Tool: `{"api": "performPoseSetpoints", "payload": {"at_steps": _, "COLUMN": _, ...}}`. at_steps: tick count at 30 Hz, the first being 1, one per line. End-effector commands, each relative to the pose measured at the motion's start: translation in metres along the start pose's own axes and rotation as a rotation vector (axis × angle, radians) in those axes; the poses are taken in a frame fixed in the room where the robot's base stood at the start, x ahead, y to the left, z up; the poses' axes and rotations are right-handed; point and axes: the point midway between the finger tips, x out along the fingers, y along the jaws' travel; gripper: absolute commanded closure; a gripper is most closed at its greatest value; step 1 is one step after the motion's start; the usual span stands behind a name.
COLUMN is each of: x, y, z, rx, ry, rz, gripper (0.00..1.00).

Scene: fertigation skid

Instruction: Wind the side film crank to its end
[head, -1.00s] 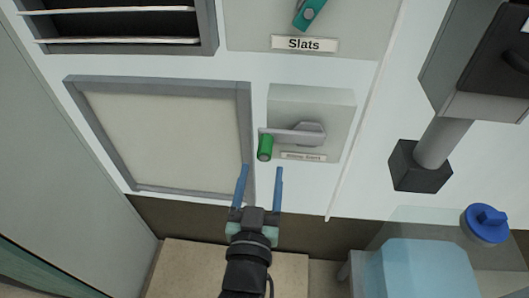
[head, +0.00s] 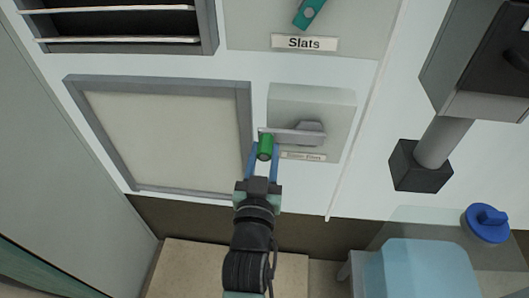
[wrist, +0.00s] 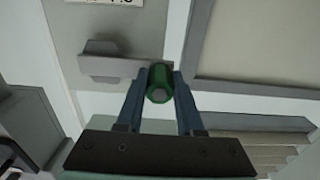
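The side film crank is a grey arm (head: 297,135) on a pale plate on the wall, with a small, hard-to-read label below it. The arm points left from its hub, and a green grip (head: 265,148) stands out from its left end. In the wrist view the green grip (wrist: 160,84) lies between the blue fingers of my gripper (wrist: 160,80). My gripper (head: 264,157) comes from below, with one finger on each side of the grip. The fingers look closed against its sides.
A teal handle (head: 309,12) sits above the "Slats" label (head: 304,43). A framed panel (head: 165,135) is left of the crank.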

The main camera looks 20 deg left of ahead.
Motion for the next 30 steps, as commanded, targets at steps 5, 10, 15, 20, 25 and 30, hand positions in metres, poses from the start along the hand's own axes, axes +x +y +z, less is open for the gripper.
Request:
{"api": "performPoseSetpoints", "payload": {"at_steps": 5, "x": -0.0002, "y": 0.0002, "z": 0.0, "rx": 0.0, "ry": 0.0, "rz": 0.0, "gripper": 1.0}}
{"api": "performPoseSetpoints", "payload": {"at_steps": 10, "x": -0.0002, "y": 0.0002, "z": 0.0, "rx": 0.0, "ry": 0.0, "rz": 0.0, "gripper": 1.0}}
{"api": "performPoseSetpoints", "payload": {"at_steps": 15, "x": -0.0002, "y": 0.0003, "z": 0.0, "rx": 0.0, "ry": 0.0, "rz": 0.0, "gripper": 1.0}}
{"api": "performPoseSetpoints", "payload": {"at_steps": 20, "x": -0.0002, "y": 0.0003, "z": 0.0, "rx": 0.0, "ry": 0.0, "rz": 0.001, "gripper": 1.0}}
{"api": "performPoseSetpoints", "payload": {"at_steps": 25, "x": -0.0002, "y": 0.0003, "z": 0.0, "rx": 0.0, "ry": 0.0, "rz": 0.001, "gripper": 1.0}}
{"api": "performPoseSetpoints", "payload": {"at_steps": 30, "x": -0.0002, "y": 0.0003, "z": 0.0, "rx": 0.0, "ry": 0.0, "rz": 0.001, "gripper": 1.0}}
